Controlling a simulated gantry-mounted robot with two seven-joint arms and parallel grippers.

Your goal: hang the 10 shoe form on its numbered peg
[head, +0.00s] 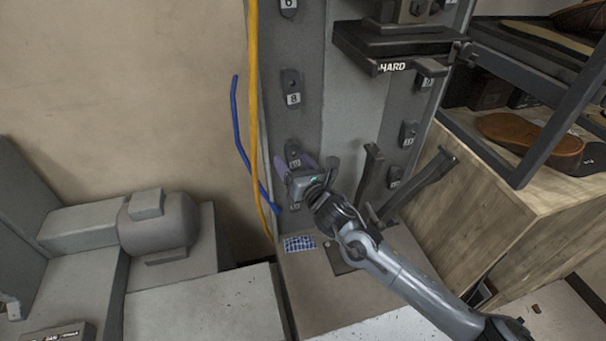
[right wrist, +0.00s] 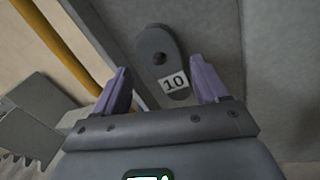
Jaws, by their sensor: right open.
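A dark grey, sole-shaped shoe form with a white 10 label (right wrist: 160,60) is upright against the grey panel in the right wrist view. A dark round peg end shows in its middle. In the head view the same form (head: 292,149) is partly hidden behind my right gripper (head: 295,163). My right gripper also shows in the right wrist view (right wrist: 162,88), with its two purple fingers apart and nothing held. The form's lower end with the label appears between the fingers; I cannot tell whether they touch it. My left gripper is not in view.
Forms labelled 8 (head: 291,88), 9 (head: 423,84) and 11 (head: 408,133) are on the same machine. A yellow pipe (head: 255,110) and blue hose (head: 240,130) run left of the panel. Dark bracket arms (head: 430,180) stick out at right. A wooden box (head: 520,210) stands farther right.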

